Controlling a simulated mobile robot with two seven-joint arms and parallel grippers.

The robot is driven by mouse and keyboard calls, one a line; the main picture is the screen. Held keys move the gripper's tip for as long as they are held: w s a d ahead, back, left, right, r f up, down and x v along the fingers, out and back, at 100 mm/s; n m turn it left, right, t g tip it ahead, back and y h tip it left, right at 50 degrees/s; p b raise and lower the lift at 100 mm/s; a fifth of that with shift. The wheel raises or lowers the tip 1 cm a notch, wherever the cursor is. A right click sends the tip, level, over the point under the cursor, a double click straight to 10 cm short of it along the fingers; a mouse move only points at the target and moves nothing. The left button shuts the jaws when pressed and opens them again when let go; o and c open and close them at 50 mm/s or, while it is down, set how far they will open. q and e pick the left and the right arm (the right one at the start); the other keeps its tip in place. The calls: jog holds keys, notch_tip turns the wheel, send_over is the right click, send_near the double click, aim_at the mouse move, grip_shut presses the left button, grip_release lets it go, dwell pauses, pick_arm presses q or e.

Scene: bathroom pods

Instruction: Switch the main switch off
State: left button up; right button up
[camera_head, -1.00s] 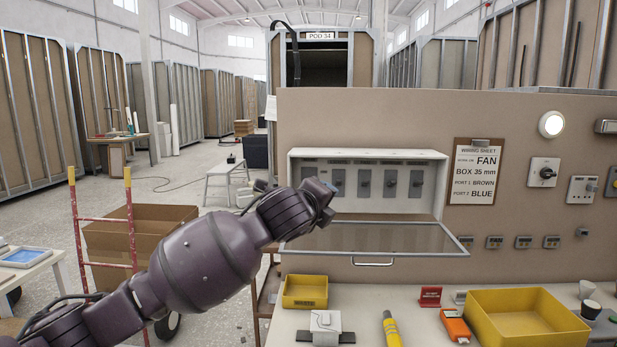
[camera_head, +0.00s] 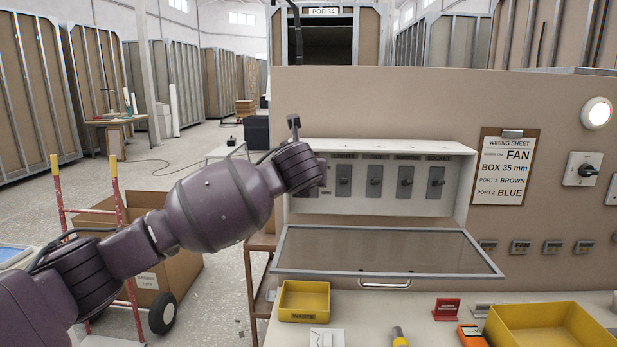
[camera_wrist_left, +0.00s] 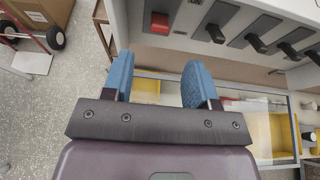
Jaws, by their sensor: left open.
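The white switch box (camera_head: 380,147) is on the beige wall with its glazed cover (camera_head: 385,250) hanging open below. Several black toggles on grey plates, such as the fan switch (camera_head: 375,182), sit in a row inside. In the left wrist view a red switch (camera_wrist_left: 160,22) sits at the left end of the row, apparently the main switch; my wrist covers that end in the head view. My left gripper (camera_wrist_left: 158,78) is open and empty, its blue fingers apart below the red switch in the picture. I see no contact. My right gripper is out of view.
The open cover sticks out over the bench. A yellow bin (camera_head: 304,301) and a larger yellow tray (camera_head: 545,330) stand on the bench. A wiring sheet (camera_head: 506,167) hangs right of the box. A red-framed cart (camera_head: 113,220) stands at the left.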

pick_arm(q)
jog(key=p+x, duration=0.1)
jog(key=x, duration=0.8)
jog(key=shift+w, duration=0.2)
jog(key=shift+c, duration=0.3)
